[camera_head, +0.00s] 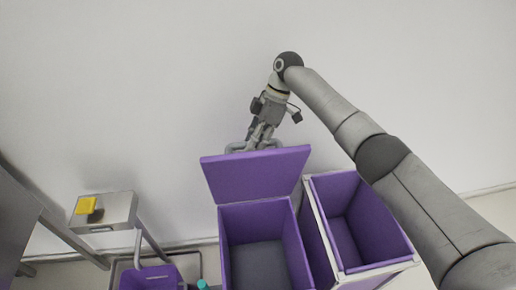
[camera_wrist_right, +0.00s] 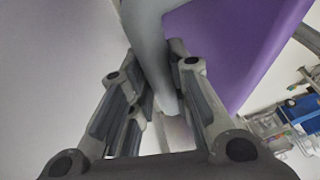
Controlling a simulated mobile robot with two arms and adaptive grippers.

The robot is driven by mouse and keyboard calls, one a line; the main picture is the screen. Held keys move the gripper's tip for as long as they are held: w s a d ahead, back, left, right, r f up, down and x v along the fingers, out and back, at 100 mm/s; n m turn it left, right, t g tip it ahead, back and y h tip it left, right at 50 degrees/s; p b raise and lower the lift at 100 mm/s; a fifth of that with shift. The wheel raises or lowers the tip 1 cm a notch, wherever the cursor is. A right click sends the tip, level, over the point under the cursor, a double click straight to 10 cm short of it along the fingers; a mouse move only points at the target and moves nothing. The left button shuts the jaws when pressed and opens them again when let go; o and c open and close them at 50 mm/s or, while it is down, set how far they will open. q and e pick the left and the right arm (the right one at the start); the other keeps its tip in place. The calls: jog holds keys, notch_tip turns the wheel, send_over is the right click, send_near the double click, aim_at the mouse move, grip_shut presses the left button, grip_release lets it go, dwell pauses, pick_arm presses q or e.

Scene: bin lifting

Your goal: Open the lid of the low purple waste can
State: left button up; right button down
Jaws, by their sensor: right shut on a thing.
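The low purple waste can (camera_head: 230,235) stands at the centre bottom of the head view, with its inside showing a dark grey floor. Its purple lid (camera_head: 256,175) is tilted up at the far side, leaving the top open. A grey handle bar (camera_head: 235,147) shows at the lid's upper edge. My right gripper (camera_head: 260,135) is behind that edge, shut on the handle. In the right wrist view, the grey bar (camera_wrist_right: 150,50) runs between the fingers, and the purple lid (camera_wrist_right: 235,45) is beside it. My left gripper is out of view.
An open purple bin (camera_head: 355,225) in a pale frame stands close to the right. At left are a metal box with a yellow item (camera_head: 86,205) and a small purple container (camera_head: 150,278). A plain wall is behind.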

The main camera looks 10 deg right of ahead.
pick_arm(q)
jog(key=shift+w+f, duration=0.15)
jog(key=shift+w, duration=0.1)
pick_arm(e)
jog(key=shift+d+f, duration=0.25)
jog(key=shift+f, duration=0.3)
jog(key=c, duration=1.7)
grip_release()
jog(key=shift+w, duration=0.1)
jog(key=shift+o, duration=1.4)
jog(key=shift+w+f, duration=0.1)
jog(key=shift+w, duration=0.1)
jog(key=shift+o, duration=0.5)
jog(key=shift+w, duration=0.15)
jog(key=shift+a+r, duration=0.1)
jog(key=shift+r, duration=0.45)
jog(key=v, duration=1.1)
jog(key=shift+d, duration=0.2)
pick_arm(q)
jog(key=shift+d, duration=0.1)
